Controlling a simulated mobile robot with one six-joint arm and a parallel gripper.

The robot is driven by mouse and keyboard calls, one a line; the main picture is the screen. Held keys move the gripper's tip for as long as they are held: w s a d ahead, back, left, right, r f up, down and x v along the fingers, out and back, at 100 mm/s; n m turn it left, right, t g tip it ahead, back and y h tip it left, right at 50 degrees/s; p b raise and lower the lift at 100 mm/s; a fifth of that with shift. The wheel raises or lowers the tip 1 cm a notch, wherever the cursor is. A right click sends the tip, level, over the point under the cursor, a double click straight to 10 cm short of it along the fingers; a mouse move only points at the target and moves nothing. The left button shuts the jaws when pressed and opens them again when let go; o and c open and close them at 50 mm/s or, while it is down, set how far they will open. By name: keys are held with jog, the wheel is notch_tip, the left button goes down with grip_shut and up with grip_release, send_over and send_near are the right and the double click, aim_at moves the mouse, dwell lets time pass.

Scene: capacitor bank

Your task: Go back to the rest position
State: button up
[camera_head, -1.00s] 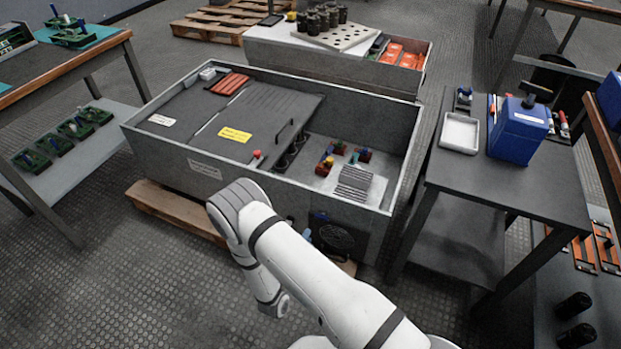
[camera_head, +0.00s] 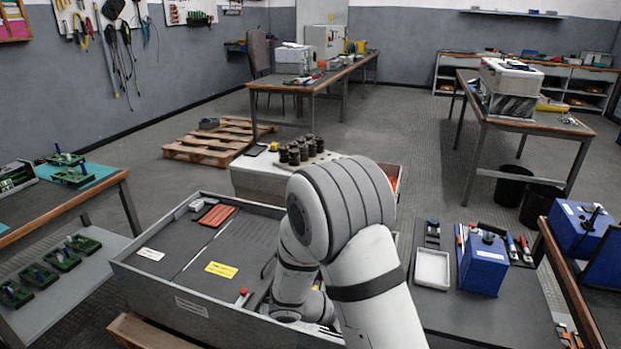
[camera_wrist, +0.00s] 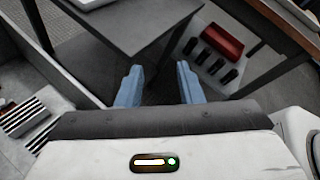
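My gripper (camera_wrist: 158,88) shows in the wrist view with its two blue-grey fingers apart and nothing between them. Dark floor and the legs of a dark table (camera_wrist: 125,25) lie beyond the fingertips. In the head view my arm is folded up in front of the camera, and the gripper itself is hidden behind it. The arm stands over the right part of the grey capacitor cabinet (camera_head: 150,290) and hides most of that part.
A dark side table (camera_head: 450,310) at the right carries a white tray (camera_head: 432,268) and a blue box (camera_head: 483,265). A green-topped bench (camera_head: 105,178) stands at the left. Behind the cabinet, dark cylinders (camera_head: 300,150) stand on a white surface. Open floor lies further back.

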jog(key=s+r+m+y+p, duration=0.4)
jog(key=r+m, duration=0.4)
jog(key=r, duration=0.2)
jog(key=s+r+m+y+p, duration=0.5)
jog(key=r+m, duration=0.3)
jog(key=r, duration=0.2)
jog(key=s+d+r+m+t+y+p, duration=0.1)
jog(key=s+r+m+y+p, duration=0.3)
jog(key=r+m, duration=0.4)
notch_tip(320, 180, up, 3)
jog(key=s+p, duration=0.1)
jog(key=s, duration=0.1)
jog(key=shift+s+f, duration=0.15)
jog(key=shift+s, duration=0.2)
